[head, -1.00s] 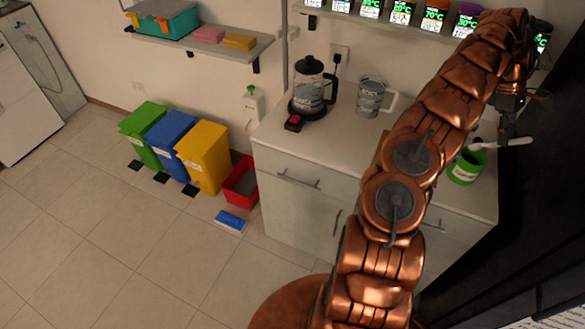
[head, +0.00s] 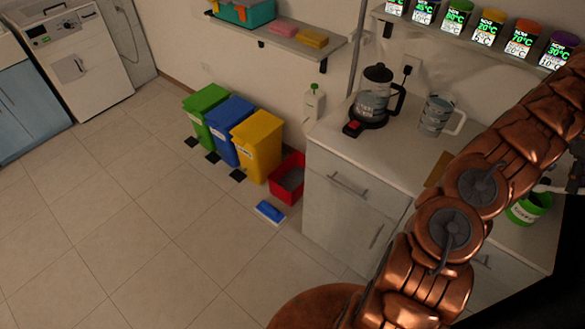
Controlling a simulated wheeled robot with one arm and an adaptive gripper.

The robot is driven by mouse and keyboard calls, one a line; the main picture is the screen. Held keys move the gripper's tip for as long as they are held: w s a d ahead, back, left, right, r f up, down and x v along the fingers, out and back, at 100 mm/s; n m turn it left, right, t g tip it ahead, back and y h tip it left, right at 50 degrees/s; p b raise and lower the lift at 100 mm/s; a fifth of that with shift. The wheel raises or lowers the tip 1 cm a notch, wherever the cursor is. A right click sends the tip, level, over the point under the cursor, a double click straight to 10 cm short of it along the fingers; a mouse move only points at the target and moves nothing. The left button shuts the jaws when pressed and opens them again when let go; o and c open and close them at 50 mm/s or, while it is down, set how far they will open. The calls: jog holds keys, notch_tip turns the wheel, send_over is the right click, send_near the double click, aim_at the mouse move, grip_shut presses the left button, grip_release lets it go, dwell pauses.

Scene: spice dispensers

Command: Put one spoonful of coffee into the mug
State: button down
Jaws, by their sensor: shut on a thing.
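The mug (head: 436,116) is grey and patterned with a white handle. It stands upright on the counter beside the kettle. A green container (head: 528,209) with a partly readable label stands on the counter at the right, partly behind my arm; I cannot see its contents. My gripper (head: 574,184) is at the right edge, partly cut off. It is shut on a pale spoon (head: 549,188), which shows just above the green container. The spoon's bowl and any coffee in it cannot be made out.
A glass kettle (head: 374,99) with a black lid stands left of the mug. A shelf (head: 455,43) with several labelled jars hangs above. Green, blue and yellow bins (head: 257,147) and a red box (head: 287,181) stand on the floor. Open floor lies at the left.

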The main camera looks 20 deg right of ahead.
notch_tip(320, 180, down, 6)
jog(key=shift+r+b, duration=0.1)
jog(key=shift+b, duration=0.3)
dwell(0.9)
jog(key=shift+r, duration=0.1)
dwell(1.3)
jog(key=shift+r+p, duration=0.5)
jog(key=shift+r, duration=1.1)
jog(key=shift+r, duration=0.15)
jog(key=shift+r, duration=1.5)
